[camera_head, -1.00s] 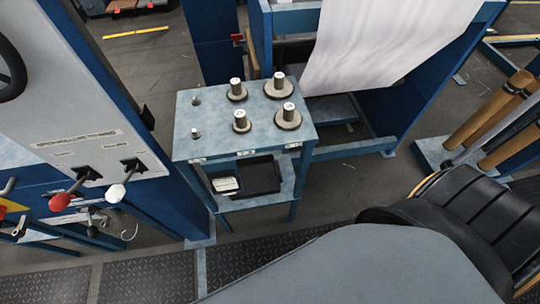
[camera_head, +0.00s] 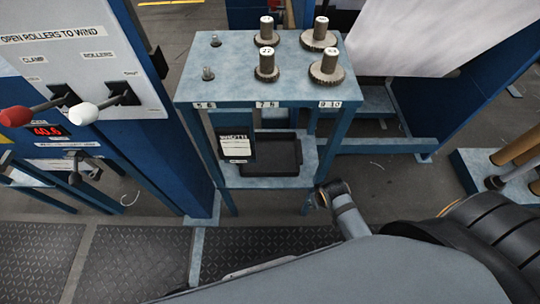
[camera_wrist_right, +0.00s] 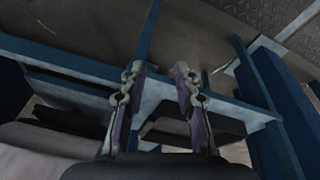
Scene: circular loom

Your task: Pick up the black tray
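The black tray (camera_head: 277,152) lies on the lower shelf of a blue stand, beside a small white-labelled card (camera_head: 235,146). My right arm comes in from the lower right in the head view, and its end stands just right of the shelf, apart from the tray. In the right wrist view my right gripper (camera_wrist_right: 159,80) has its two purple-padded fingers spread with nothing between them. A dark shape behind and right of the fingers may be the tray, but I cannot be sure. My left gripper is out of view.
The stand's top (camera_head: 240,80) carries several knurled gears and small pegs. Its front right leg (camera_head: 312,190) is close to my right arm. A control panel (camera_head: 75,60) with red and white levers is at left. A blue frame (camera_head: 465,90) with white cloth is at right.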

